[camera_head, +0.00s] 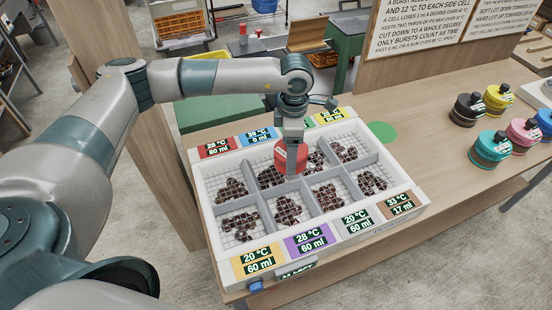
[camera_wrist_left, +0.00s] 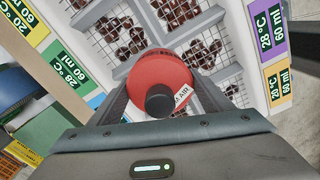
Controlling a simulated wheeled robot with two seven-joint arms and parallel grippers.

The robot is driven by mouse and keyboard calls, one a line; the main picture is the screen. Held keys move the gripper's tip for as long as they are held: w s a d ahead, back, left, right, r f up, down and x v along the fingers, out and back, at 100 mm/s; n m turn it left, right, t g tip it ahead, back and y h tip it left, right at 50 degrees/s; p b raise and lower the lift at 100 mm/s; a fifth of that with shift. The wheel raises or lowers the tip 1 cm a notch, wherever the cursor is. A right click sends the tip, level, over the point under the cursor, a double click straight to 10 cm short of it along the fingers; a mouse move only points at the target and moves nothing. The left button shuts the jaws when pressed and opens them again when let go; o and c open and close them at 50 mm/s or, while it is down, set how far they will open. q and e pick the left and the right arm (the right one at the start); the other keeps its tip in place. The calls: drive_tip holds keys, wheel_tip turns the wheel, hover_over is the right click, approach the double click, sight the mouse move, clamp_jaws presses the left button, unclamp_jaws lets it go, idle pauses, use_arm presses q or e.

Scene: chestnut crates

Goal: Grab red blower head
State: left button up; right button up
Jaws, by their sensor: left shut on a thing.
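The red blower head (camera_head: 290,157) is a round red piece with a dark knob, seen clearly in the left wrist view (camera_wrist_left: 150,72). My left gripper (camera_head: 291,146) points down and is shut on it, with one finger on each side in the left wrist view. It hangs over the middle of a white crate (camera_head: 205,195) split into several mesh-covered cells with brown chestnuts. Whether it touches the dividers cannot be told. My right gripper is not in view.
Coloured temperature labels line the crate's rims. Canisters with black tops stand at the right: black (camera_head: 466,110), yellow (camera_head: 497,99), teal (camera_head: 490,150), pink (camera_head: 521,133) and blue. A green disc (camera_head: 382,131) lies on the wooden table between. A sign board (camera_head: 425,25) stands behind.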

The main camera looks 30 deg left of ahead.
use_arm(q)
drive_tip(key=d+r+b, duration=0.2)
drive_tip(key=d+r, duration=0.1)
drive_tip(key=d, duration=0.3)
drive_tip(key=shift+r, duration=0.35)
drive_tip(key=shift+d, duration=0.1)
